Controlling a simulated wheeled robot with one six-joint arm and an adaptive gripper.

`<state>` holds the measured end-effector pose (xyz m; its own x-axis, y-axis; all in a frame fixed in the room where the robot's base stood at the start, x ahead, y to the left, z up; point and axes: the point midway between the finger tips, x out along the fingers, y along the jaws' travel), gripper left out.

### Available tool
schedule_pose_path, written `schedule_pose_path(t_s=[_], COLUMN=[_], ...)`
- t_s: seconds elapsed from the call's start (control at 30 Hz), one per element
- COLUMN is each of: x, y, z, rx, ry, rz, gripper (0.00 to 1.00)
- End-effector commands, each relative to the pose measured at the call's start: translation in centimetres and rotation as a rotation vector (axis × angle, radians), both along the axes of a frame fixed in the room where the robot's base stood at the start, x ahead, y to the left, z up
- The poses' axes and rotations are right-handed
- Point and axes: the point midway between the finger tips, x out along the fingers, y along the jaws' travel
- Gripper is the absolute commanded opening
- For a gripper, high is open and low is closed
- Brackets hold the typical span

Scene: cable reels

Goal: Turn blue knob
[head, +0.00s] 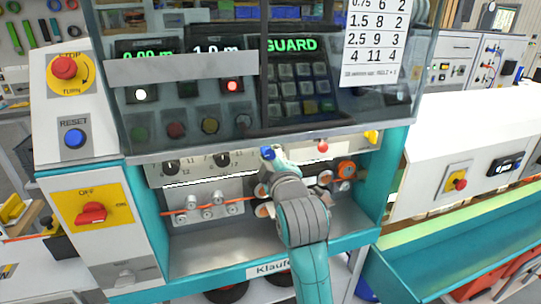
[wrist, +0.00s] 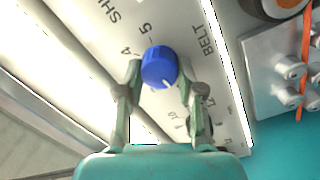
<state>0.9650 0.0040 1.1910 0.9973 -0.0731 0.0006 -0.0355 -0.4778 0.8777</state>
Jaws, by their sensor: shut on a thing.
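The blue knob (wrist: 159,67) sits on a pale panel with printed numbers, in the upper middle of the wrist view. A white pointer mark shows on its lower edge. My gripper (wrist: 160,78) has a finger on each side of the knob and is shut on it. In the head view a small part of the blue knob (head: 267,153) shows just above my gripper (head: 272,165), whose fingers are mostly hidden by my wrist.
Two black knobs, one of them here (head: 171,167), sit left on the same panel. A red knob (head: 322,146) is to the right. A transparent guard (head: 340,110) hangs above. Rollers with an orange cable (head: 205,208) lie below. A blue reset button (head: 75,138) is at left.

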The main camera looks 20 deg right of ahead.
Motion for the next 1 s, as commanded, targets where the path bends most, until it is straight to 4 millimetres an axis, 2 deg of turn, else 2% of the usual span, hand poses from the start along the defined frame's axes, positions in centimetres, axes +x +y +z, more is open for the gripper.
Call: schedule_pose_path(t_s=[0.27,0.47,1.0], x=[0.01,0.01,0.02], y=[0.0,-0.02,-0.16], z=[-0.02,-0.01,0.12], rx=[0.032,0.132,0.622], ry=[0.001,0.002,0.003], rz=[0.0,0.0,-0.001], gripper=[0.03,0.03,0.03])
